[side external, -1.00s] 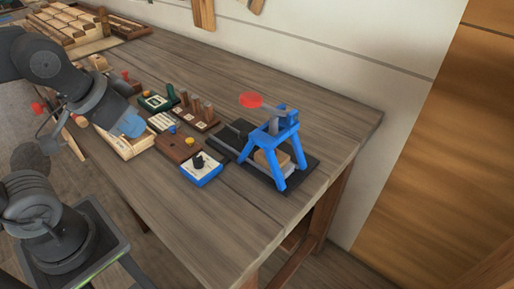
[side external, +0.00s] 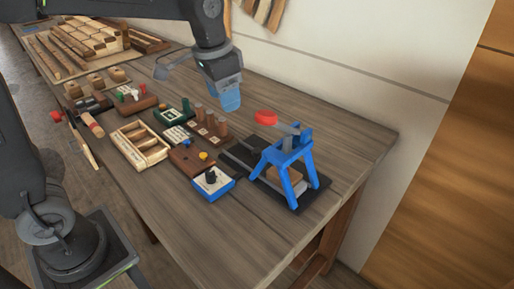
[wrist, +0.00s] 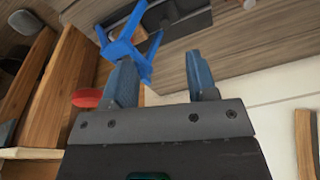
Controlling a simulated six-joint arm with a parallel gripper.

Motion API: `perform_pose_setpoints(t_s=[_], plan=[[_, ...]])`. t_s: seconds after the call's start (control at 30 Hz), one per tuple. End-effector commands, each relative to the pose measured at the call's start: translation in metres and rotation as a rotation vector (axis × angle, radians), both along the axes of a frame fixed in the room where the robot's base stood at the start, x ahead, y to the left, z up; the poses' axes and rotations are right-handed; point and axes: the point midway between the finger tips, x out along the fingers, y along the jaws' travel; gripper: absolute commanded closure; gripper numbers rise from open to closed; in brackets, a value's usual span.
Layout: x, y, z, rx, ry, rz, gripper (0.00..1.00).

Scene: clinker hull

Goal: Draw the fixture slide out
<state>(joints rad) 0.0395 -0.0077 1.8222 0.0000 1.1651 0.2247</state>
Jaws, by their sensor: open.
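A blue press frame (side external: 290,157) stands on a dark base plate (side external: 318,194) near the right end of the bench. Its lever ends in a red knob (side external: 266,117). A pale wooden block (side external: 283,176) sits low between the frame's legs. The dark slide (side external: 236,159) reaches out from the frame to the left; its seating under the frame is partly hidden. My gripper (side external: 229,98) hangs above the bench, left of and apart from the press. In the wrist view my gripper (wrist: 162,82) is open and empty, with the blue frame (wrist: 122,45) and red knob (wrist: 87,98) beyond it.
A compartment box (side external: 140,148) is farther left. The bench front right is clear.

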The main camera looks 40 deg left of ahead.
Motion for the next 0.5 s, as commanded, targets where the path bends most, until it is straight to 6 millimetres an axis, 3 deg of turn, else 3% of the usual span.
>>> perform_pose_setpoints(t_s=[0.03, 0.2, 0.33, 0.5], plan=[[0.019, -0.002, -0.008, 0.005, 0.037, -0.024, 0.47], [0.061, -0.008, -0.029, 0.014, 0.119, -0.092, 0.47], [0.077, -0.011, -0.040, 0.016, 0.152, -0.121, 0.47], [0.082, -0.012, -0.049, 0.017, 0.164, -0.130, 0.47]])
